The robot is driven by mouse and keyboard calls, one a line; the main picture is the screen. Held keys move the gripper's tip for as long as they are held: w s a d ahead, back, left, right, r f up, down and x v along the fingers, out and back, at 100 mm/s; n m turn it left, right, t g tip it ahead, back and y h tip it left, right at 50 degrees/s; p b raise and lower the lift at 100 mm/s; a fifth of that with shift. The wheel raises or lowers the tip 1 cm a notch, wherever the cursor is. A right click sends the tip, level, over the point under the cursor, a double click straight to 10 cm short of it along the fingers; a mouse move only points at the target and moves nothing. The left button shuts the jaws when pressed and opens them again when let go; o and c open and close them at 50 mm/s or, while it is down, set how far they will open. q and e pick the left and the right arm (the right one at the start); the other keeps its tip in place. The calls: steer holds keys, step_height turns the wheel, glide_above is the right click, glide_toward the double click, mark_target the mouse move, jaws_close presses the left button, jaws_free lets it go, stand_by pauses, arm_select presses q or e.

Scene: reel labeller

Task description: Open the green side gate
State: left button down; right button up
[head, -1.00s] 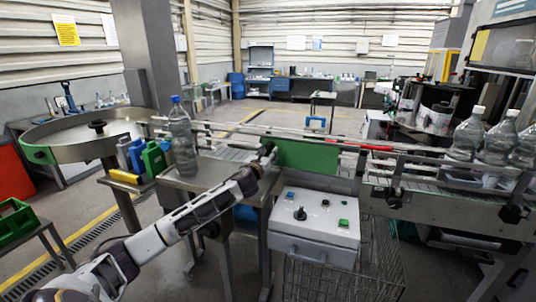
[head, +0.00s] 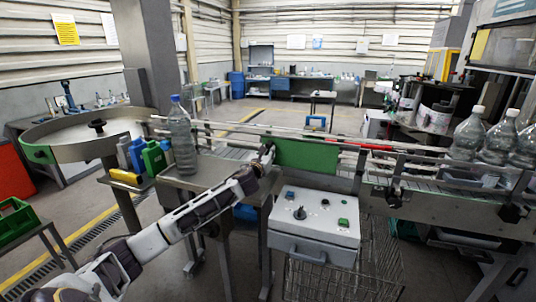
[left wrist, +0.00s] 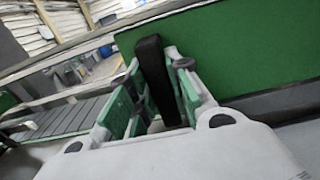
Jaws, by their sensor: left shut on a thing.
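The green side gate (head: 308,155) is a flat panel at the near side of the conveyor, above the control box. It also fills the upper right of the left wrist view (left wrist: 235,50). My left gripper (head: 266,158) is at the gate's left end. In the left wrist view my left gripper (left wrist: 155,90) is shut on a black upright handle (left wrist: 152,65) beside the green panel, with green-padded fingers on both sides of it. How the handle joins the gate is hidden. My right gripper is not in view.
A grey control box (head: 314,222) with buttons sits just below the gate, over a wire basket (head: 372,265). A clear bottle with a blue cap (head: 181,138) stands on the table left of my gripper. Several bottles (head: 468,133) stand on the conveyor at right.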

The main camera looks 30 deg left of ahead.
mark_target(281, 150)
arm_select(q)
steer(key=d, duration=0.2)
steer(key=w+d+p, duration=0.1)
steer(key=d, duration=0.1)
steer(key=shift+d, duration=0.3)
steer(key=shift+f, duration=0.1)
steer(key=c, duration=1.3)
jaws_free()
